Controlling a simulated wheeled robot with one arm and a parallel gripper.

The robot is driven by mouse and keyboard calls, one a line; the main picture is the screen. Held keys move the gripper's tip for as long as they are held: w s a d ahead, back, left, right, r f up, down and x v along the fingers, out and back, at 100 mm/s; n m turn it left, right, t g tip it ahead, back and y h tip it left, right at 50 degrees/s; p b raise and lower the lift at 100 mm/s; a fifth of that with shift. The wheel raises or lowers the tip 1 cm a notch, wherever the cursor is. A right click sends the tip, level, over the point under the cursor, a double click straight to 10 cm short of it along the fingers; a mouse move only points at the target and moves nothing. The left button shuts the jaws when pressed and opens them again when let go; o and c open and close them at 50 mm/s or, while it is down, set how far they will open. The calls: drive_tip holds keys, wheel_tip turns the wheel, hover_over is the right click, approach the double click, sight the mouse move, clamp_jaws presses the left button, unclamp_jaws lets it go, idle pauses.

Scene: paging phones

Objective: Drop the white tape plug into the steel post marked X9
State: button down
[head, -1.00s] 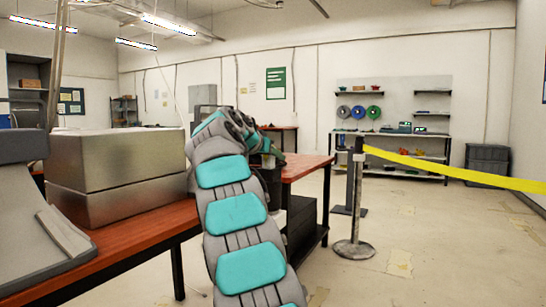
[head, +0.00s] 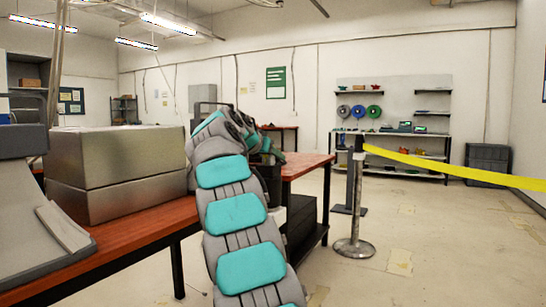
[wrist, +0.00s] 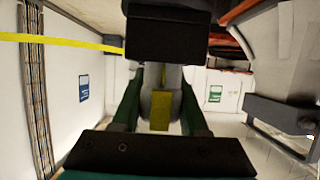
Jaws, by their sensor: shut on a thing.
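My gripper (wrist: 160,100) is shut on a pale grey-white piece with a yellow strip, which I take for the tape plug (wrist: 160,78). Green fingers flank it in the wrist view, and dark blocks hide parts of it. In the head view my own arm hides the gripper and plug. A steel post (head: 356,205) with a round base stands on the floor right of the arm, with yellow tape (head: 450,171) running from its top to the right. I cannot read any X9 mark. The tape also shows in the wrist view (wrist: 60,40), upper left.
A red-brown table (head: 140,232) with stacked metal boxes (head: 115,170) stands left of and behind my arm. A darker stand (head: 349,185) is just behind the post. Shelves (head: 390,168) and a grey bin (head: 487,163) line the back wall. The floor at right is open.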

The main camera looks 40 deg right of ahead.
drive_tip(key=shift+r+p, duration=0.4)
drive_tip(key=shift+r, duration=0.3)
drive_tip(key=shift+f+b, duration=0.85)
drive_tip(key=shift+b, duration=0.1)
idle(0.8)
drive_tip(key=c, duration=0.7)
unclamp_jaws()
drive_tip(key=shift+a, duration=0.1)
drive_tip(key=b+v, duration=0.1)
drive_tip(key=v, duration=1)
